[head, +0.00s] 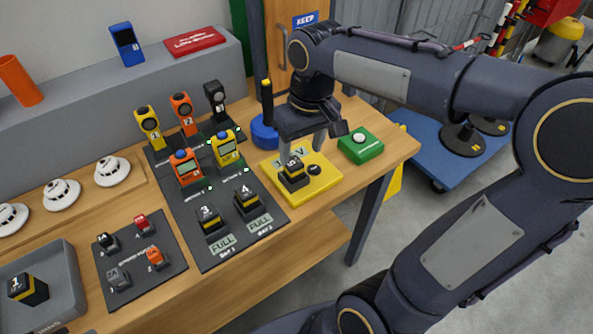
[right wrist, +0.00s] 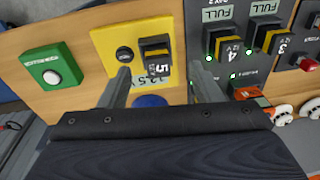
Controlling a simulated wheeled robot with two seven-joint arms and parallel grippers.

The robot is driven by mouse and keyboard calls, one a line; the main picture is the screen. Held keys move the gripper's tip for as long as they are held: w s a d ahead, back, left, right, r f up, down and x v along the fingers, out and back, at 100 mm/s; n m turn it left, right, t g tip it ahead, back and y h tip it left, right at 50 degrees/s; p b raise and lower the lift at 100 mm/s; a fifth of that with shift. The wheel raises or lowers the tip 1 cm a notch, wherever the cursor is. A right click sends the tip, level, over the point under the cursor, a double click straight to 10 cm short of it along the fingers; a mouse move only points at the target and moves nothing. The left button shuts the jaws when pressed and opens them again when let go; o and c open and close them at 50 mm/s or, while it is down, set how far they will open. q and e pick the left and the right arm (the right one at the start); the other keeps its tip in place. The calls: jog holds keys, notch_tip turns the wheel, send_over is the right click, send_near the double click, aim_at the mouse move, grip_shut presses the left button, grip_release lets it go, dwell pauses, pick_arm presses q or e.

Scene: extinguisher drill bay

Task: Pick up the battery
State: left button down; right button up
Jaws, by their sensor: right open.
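A black battery with a yellow band, marked 5 (head: 293,175), stands on the yellow tester plate (head: 326,183), beside a round black knob. My right gripper (head: 302,150) is open and empty just above and behind this battery. In the right wrist view the battery (right wrist: 155,58) shows beyond and between the open fingertips (right wrist: 158,78), with no finger closed on it. Batteries 3 (head: 211,222) and 4 (head: 247,204) stand in bays with FULL displays. Battery 1 (head: 28,288) is in the grey tray (head: 65,262). My left gripper is not in view.
A green button box (head: 360,146) stands right of the yellow plate. A blue round object (head: 264,133) is behind it. Yellow, orange and black handheld devices (head: 228,150) stand on the dark mat to the left. The table's right edge is close by.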

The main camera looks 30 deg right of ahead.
aim_at(293, 162)
jog(key=shift+g+h, duration=0.4)
jog(key=w, duration=0.2)
jog(key=w+f, duration=0.1)
jog(key=shift+w+f, duration=0.15)
jog(key=shift+w, duration=0.25)
jog(key=f, duration=0.7)
jog(key=shift+s+f, duration=0.1)
jog(key=shift+s, duration=0.2)
jog(key=c, duration=1.1)
jog(key=shift+c, duration=0.8)
